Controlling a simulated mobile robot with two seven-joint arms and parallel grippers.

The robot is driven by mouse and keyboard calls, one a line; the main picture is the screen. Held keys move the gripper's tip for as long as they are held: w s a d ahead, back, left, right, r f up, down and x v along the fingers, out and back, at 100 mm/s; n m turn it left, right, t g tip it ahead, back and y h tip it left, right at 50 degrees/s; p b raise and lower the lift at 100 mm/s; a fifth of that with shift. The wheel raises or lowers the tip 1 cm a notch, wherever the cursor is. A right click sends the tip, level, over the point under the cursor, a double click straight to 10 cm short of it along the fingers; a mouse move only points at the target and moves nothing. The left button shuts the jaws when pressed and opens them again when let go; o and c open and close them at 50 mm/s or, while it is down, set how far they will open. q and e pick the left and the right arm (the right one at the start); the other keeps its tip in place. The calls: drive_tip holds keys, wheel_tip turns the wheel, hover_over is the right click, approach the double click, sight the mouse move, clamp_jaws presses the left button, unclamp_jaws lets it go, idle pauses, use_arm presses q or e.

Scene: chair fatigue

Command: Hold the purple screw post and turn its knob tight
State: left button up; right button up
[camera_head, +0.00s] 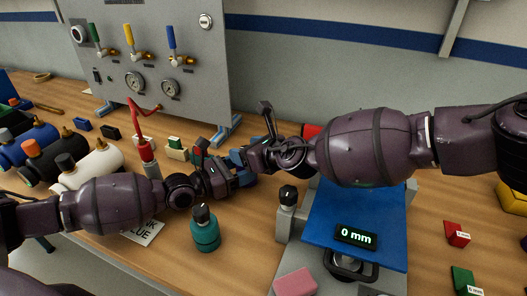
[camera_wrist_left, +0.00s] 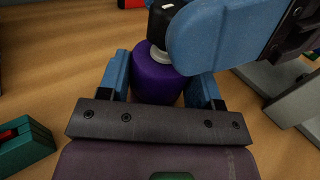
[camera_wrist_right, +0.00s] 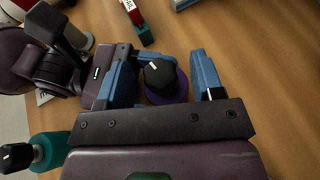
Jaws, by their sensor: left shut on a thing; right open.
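The purple screw post (camera_wrist_left: 155,82) stands between the blue fingers of my left gripper (camera_wrist_left: 162,85), which is shut on its body. Its black knob (camera_wrist_right: 160,74) with a white mark sits on top; it also shows in the left wrist view (camera_wrist_left: 165,22). My right gripper (camera_wrist_right: 166,78) is open, with the knob in the gap between its fingers, closer to the left finger. One right finger hides part of the knob in the left wrist view. In the head view the two grippers meet near the table's middle and hide the post.
A teal post (camera_head: 206,235) with a black knob stands in front of my left arm. A blue platform (camera_head: 365,215) with a "0 mm" display is at the right. A grey gauge panel (camera_head: 155,60) stands behind.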

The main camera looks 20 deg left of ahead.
drive_tip(key=v, duration=1.1)
drive_tip(key=shift+d+r, duration=0.1)
drive_tip(key=w+a+r+m+t+h, duration=0.25)
drive_tip(key=w+r+m+h, duration=0.2)
drive_tip(key=w+m, duration=0.4)
drive_tip(key=w+a+r+m+t+h, duration=0.2)
drive_tip(key=w+r+m+t+h, duration=0.25)
drive_tip(key=m, duration=0.75)
drive_tip(key=s+a+f+m+g, duration=0.25)
drive_tip(key=s+m+g, duration=0.5)
drive_tip(key=g, duration=0.55)
drive_tip(key=shift+n, duration=0.5)
drive_tip(key=x, duration=1)
drive_tip(key=shift+s+f, duration=0.25)
drive_tip(key=shift+f, duration=0.1)
